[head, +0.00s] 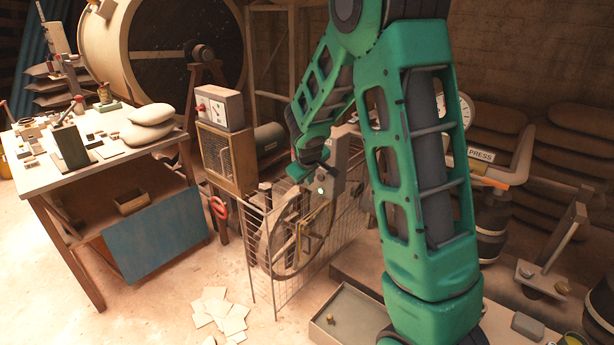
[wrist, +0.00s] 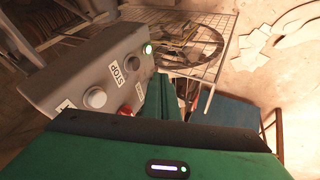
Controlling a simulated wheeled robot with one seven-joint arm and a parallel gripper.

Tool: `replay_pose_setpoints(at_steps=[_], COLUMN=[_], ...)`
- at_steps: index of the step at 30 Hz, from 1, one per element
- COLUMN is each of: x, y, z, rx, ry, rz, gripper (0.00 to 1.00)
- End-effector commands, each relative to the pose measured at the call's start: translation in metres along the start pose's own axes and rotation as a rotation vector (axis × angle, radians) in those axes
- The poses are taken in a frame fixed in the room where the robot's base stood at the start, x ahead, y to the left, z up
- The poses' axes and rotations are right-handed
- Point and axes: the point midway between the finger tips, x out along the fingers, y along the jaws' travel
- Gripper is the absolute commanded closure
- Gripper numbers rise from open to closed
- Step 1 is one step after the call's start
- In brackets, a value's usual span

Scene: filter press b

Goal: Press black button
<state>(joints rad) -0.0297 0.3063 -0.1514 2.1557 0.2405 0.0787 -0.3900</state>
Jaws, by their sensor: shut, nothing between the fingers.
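A grey control box (wrist: 85,75) fills the upper left of the wrist view. It carries a pale round button (wrist: 95,97), a smaller round button (wrist: 132,63), a STOP label (wrist: 116,74) and a lit green lamp (wrist: 148,49). A red part (wrist: 125,110) shows beside my gripper (wrist: 165,90), partly hidden by it. No button is clearly black in this view. My gripper is shut and empty, close to the box's right side; contact cannot be told. In the head view the box (head: 340,163) is partly hidden behind my gripper (head: 310,172).
A wire guard (head: 262,255) with a spoked wheel (head: 300,238) stands below the box. A cluttered table (head: 45,185) is at left. A shallow tray (head: 345,312) and loose papers (head: 220,310) lie on the floor. My arm hides part of the press area.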

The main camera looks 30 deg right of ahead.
Motion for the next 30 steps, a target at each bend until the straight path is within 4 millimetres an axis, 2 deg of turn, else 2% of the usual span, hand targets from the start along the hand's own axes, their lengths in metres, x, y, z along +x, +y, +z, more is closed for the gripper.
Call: replay_pose_setpoints(at_steps=[1,7,9,15,30], x=[0.01,0.041,0.044,0.053,0.056], y=[0.0,0.001,0.014,0.031,0.037], z=[0.001,0.001,0.0,0.0,-0.001], rx=[0.0,0.001,0.004,0.001,0.0], ry=[-0.004,-0.002,0.0,0.0,0.0], rz=[0.0,0.0,0.002,0.0,0.0], gripper=[1.0,1.0,1.0,1.0,1.0])
